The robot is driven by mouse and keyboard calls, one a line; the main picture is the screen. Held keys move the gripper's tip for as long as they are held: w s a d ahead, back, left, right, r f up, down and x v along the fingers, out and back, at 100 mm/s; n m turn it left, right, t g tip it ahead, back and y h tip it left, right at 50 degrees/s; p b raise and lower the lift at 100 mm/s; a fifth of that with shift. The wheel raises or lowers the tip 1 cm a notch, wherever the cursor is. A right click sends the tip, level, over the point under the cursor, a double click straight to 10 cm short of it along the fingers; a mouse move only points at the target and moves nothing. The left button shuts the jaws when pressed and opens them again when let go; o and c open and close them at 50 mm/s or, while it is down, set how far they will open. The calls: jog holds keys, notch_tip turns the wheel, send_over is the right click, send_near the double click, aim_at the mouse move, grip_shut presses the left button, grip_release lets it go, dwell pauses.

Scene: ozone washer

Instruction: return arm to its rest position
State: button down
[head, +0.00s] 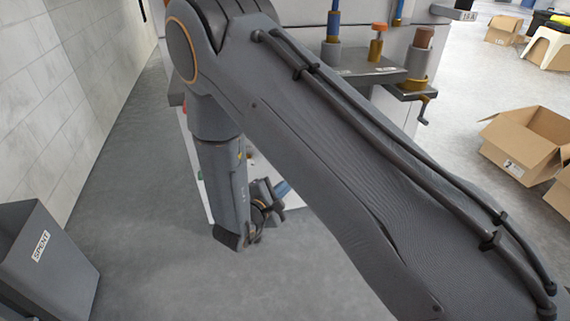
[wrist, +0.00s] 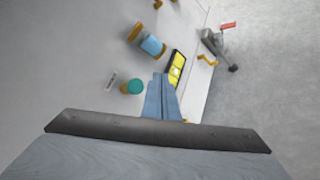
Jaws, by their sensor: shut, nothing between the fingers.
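My gripper (wrist: 161,80) shows in the wrist view as two grey-blue fingers pressed together, with nothing between them. They point toward a white machine panel (wrist: 75,75); I cannot tell the gap to it. In the head view, my folded grey arm crosses the middle, and its lower link hangs down in front of the white machine (head: 205,195). The wrist end is low beside the machine, and the fingers are largely hidden there.
A grey SPENT bin (head: 45,265) stands at left, an open cardboard box (head: 525,145) at right. Floor (head: 165,270) between bin and arm is clear.

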jog(key=s+a+r+m+g+y, duration=0.35)
jog(key=a+r+m+y, duration=0.2)
jog(key=a+y, duration=0.4)
jog(key=s+r+m+g+y, duration=0.1)
jog(key=s+r+m+g, duration=0.2)
jog(key=s, duration=0.4)
jog(key=s+r+g, duration=0.4)
jog(key=s, duration=0.4)
jog(key=s+d+r+m+g+h, duration=0.3)
jog(key=s+d+r+m, duration=0.1)
jog(key=s+d, duration=0.7)
jog(key=d+r+m+p, duration=0.3)
jog(key=d+r+p, duration=0.6)
jog(key=r+p, duration=0.3)
jog(key=d+r+m+p, duration=0.3)
jog(key=d+r+p, duration=0.7)
jog(key=r+p, duration=0.3)
jog(key=shift+s+r+p, duration=0.15)
jog(key=shift+s+p, duration=0.3)
jog(key=shift+p, duration=0.55)
